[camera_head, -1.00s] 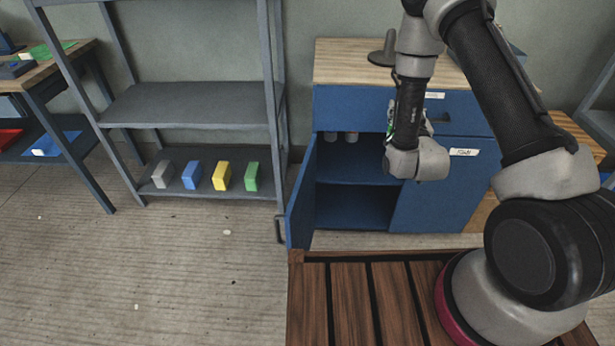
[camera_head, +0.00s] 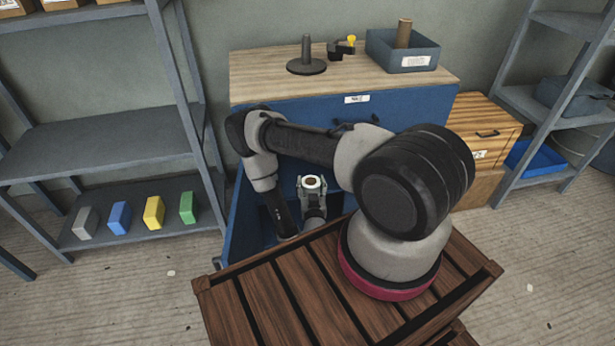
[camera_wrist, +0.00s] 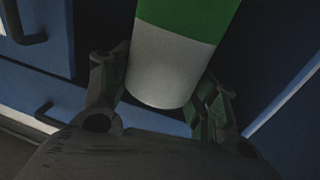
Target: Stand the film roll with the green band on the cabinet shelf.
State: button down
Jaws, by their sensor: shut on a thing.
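My gripper (camera_head: 312,190) is shut on the film roll (camera_head: 313,181), whose pale ring-shaped end and brown core face up in the head view. In the wrist view the roll (camera_wrist: 170,70) lies between both fingers, with a white lower part and a green band above it. The blue cabinet (camera_head: 290,113) stands behind my arm, its left door (camera_head: 234,215) open. My gripper is in front of the cabinet opening. My arm hides most of the opening, and the shelf inside is dark and hard to make out.
The wooden cabinet top holds a dark stand (camera_head: 306,60), a small dark tool with a yellow part (camera_head: 343,47) and a grey bin (camera_head: 405,52). A grey rack (camera_head: 100,135) at left carries several coloured blocks. A wooden drawer unit (camera_head: 482,135) stands at right.

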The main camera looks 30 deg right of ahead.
jog(key=f+x, duration=0.1)
jog(key=x, duration=0.7)
jog(key=f+x, duration=0.2)
jog(key=x, duration=0.7)
jog(key=shift+w+d+f, duration=0.25)
jog(key=shift+w, duration=0.05)
jog(key=shift+c, duration=2.2)
grip_release()
jog(key=shift+f, duration=0.15)
